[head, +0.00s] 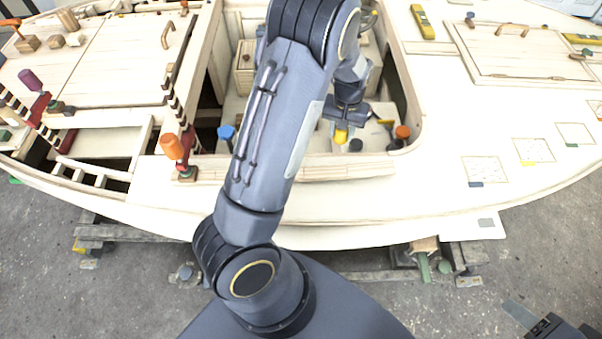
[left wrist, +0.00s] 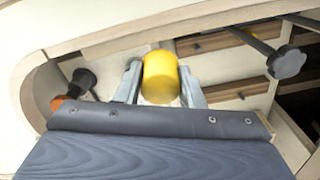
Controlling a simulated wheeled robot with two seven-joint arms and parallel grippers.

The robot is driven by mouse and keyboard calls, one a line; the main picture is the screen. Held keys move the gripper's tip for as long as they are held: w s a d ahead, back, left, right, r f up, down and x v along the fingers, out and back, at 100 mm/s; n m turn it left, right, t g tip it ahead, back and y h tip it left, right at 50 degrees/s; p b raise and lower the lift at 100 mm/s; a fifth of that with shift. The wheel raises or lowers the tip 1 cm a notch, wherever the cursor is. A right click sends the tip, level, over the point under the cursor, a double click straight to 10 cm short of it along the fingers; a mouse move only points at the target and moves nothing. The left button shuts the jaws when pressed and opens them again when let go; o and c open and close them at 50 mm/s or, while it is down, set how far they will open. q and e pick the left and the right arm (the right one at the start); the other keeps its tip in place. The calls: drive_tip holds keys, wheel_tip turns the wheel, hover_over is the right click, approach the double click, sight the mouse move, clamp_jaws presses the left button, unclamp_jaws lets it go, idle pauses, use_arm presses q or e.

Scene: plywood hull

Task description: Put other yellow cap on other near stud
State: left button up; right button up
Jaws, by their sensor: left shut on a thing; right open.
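The yellow cap (head: 341,135) is between the fingers of my left gripper (head: 343,127), which is shut on it above the cockpit opening. The left wrist view shows the yellow cap (left wrist: 160,78) between both fingertips of my left gripper (left wrist: 160,88). A dark round knob (head: 355,146), possibly a stud, shows just right of the cap in the head view. I cannot tell whether they touch. My right gripper (head: 530,317) is open and empty, partly in view at the bottom right, away from the hull.
An orange-topped knob (head: 402,132) stands right of the left gripper. A blue knob (head: 226,132) and an orange handle (head: 172,147) stand to the left. The cockpit's near rim (head: 350,168) runs close by. My left arm hides the middle of the cockpit.

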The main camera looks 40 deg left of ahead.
use_arm(q)
drive_tip(key=a+f+n+b, duration=0.2)
drive_tip(key=a+f+b, duration=0.3)
drive_tip(key=f, duration=0.2)
drive_tip(key=w+a+f+n+b, duration=0.1)
drive_tip(key=a+f+n+b, duration=0.1)
drive_tip(key=a+f+b, duration=0.3)
drive_tip(key=w+a+f+n+b, duration=0.1)
drive_tip(key=a+f+b, duration=0.3)
drive_tip(key=f, duration=0.5)
drive_tip(key=shift+w+a+f+n+b, duration=0.3)
drive_tip(key=shift+n+b, duration=0.4)
drive_tip(key=shift+b, duration=0.7)
drive_tip(key=f, duration=0.5)
drive_tip(key=shift+s+a+f+b, duration=0.15)
drive_tip(key=shift+a+b, duration=0.1)
drive_tip(key=shift+b, duration=0.15)
wheel_tip(320, 180, down, 5)
drive_tip(key=shift+r+b, duration=0.1)
drive_tip(key=shift+b, duration=0.25)
use_arm(e)
wheel_tip(320, 180, down, 21)
drive_tip(key=shift+d+r, duration=0.15)
drive_tip(key=shift+d, duration=0.05)
use_arm(q)
drive_tip(key=o, duration=1)
